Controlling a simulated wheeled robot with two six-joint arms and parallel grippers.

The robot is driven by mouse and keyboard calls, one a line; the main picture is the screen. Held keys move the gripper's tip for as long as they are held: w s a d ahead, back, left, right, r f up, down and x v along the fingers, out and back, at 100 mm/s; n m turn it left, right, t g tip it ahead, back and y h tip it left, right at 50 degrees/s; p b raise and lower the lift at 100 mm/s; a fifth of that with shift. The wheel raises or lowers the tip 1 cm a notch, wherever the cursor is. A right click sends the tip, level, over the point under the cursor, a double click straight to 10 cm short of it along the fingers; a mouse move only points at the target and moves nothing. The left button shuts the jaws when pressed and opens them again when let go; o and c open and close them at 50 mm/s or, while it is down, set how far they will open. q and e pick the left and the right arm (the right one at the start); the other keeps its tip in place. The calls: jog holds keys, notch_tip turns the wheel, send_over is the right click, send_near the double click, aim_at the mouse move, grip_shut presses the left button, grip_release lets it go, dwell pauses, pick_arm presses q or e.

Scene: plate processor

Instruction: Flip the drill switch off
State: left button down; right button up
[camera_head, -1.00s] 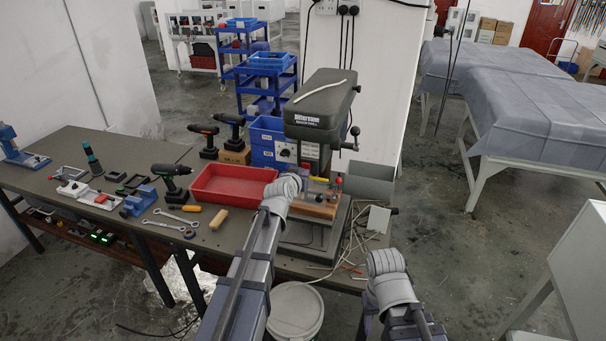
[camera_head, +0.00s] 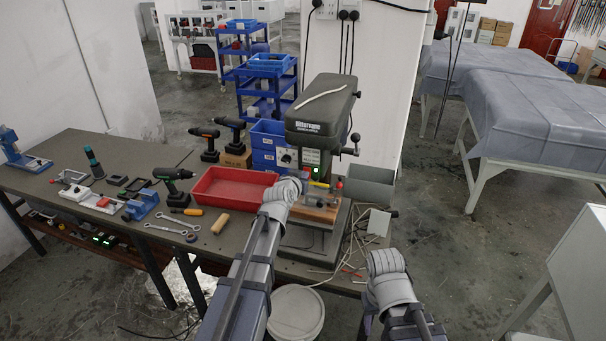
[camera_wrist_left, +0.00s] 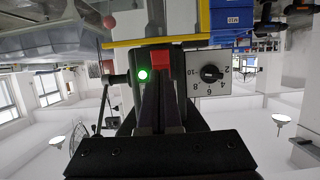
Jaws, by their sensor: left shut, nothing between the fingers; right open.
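The drill press (camera_head: 320,112) stands upright on the bench with a small green light (camera_head: 316,170) glowing on its front. In the left wrist view, which is turned over, the green light (camera_wrist_left: 143,75) sits beside a red switch part (camera_wrist_left: 161,60) and a dial plate (camera_wrist_left: 211,76) with a black knob. My left gripper (camera_wrist_left: 160,85) is shut and empty, its tips close to the red part, which they partly cover; I cannot tell if they touch. In the head view the left wrist (camera_head: 283,192) hides its fingers. My right gripper (camera_head: 385,262) is open, low and right of the press, away from it.
Loose cables (camera_head: 350,245) lie at the bench's right end. A cordless drill (camera_head: 174,180) and several tools lie further left.

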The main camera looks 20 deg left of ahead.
pick_arm(q)
jog(key=p+v, duration=0.3)
jog(key=v, duration=0.9)
jog(key=shift+s+p, duration=0.2)
jog(key=shift+p, duration=0.2)
jog(key=shift+a, duration=0.15)
jog(key=f+b+x, duration=0.1)
jog(key=b+x, duration=0.5)
jog(key=x, duration=0.8)
jog(key=shift+a+f, duration=0.15)
jog(key=shift+a, duration=0.15)
jog(key=shift+s, duration=0.15)
